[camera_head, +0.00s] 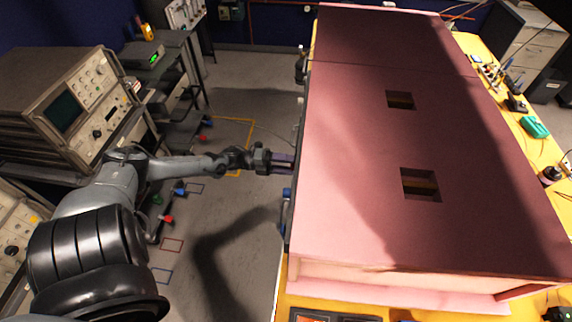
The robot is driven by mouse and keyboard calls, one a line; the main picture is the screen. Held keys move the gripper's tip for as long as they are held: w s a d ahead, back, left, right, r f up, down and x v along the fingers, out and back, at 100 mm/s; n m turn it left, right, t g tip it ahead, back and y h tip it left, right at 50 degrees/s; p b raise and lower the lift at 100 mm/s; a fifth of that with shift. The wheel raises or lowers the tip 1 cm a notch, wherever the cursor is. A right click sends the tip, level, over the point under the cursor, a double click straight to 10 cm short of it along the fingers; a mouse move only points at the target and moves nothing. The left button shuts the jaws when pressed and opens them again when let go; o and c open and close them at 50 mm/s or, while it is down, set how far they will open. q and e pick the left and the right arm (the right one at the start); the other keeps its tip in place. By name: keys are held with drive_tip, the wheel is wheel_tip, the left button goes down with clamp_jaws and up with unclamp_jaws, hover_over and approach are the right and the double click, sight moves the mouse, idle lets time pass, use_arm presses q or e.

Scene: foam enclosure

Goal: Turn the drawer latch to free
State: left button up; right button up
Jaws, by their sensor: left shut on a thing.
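My left gripper (283,162) reaches in from the left to the left side of a large pink foam enclosure (350,215). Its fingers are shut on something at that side. The drawer latch is not clearly visible; the fingertips and the enclosure's edge hide what is held, and I cannot tell how the latch is turned. Two rectangular openings, a far one (400,100) and a near one (420,184), show in the enclosure's top. My right gripper is not in view.
The enclosure stands on a yellow table (310,302) with small tools along its right edge, including a green item (535,127). An oscilloscope (75,105) and other instruments stand at left. Grey floor (240,90) lies open between them.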

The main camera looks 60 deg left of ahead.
use_arm(q)
drive_tip(key=o, duration=1.1)
drive_tip(key=shift+c, duration=0.2)
drive_tip(key=shift+s+a, duration=0.1)
drive_tip(key=v, duration=1)
drive_tip(key=shift+s+a, duration=0.15)
drive_tip(key=shift+s, duration=0.15)
